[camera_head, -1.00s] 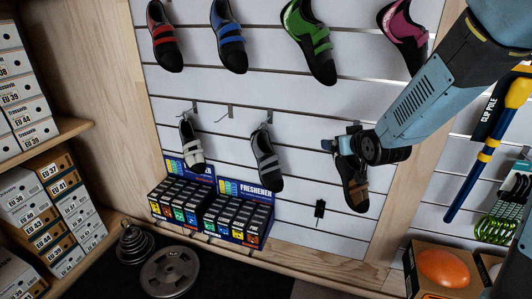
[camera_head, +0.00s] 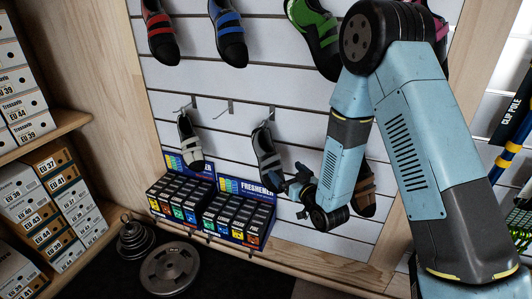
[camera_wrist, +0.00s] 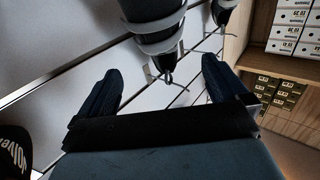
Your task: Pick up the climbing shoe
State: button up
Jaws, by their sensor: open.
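Several climbing shoes hang on the slatted wall, and the frames do not show which one the task means. A grey-and-black shoe (camera_head: 266,155) hangs from a hook in the lower row. My gripper (camera_head: 284,182) is just right of it and below its middle in the head view. In the wrist view a dark shoe with pale grey straps (camera_wrist: 157,22) is ahead, above the gap between the spread fingers of my gripper (camera_wrist: 162,84). The gap is empty. A pale-and-black shoe (camera_head: 189,145) hangs to the left. A brown-strapped shoe (camera_head: 363,190) is partly hidden by my arm.
Red (camera_head: 161,33), blue (camera_head: 229,35) and green (camera_head: 316,35) shoes hang in the row above. A freshener display (camera_head: 212,205) stands below the grey shoe. Shoe boxes (camera_head: 45,195) fill the left shelves. A weight plate (camera_head: 168,268) lies at the bottom.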

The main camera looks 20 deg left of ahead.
aim_at(268, 153)
jog(key=x, duration=1.3)
jog(key=shift+w+a+f, duration=0.1)
jog(key=shift+w+a, duration=0.1)
jog(key=shift+w, duration=0.1)
jog(key=c, duration=1.2)
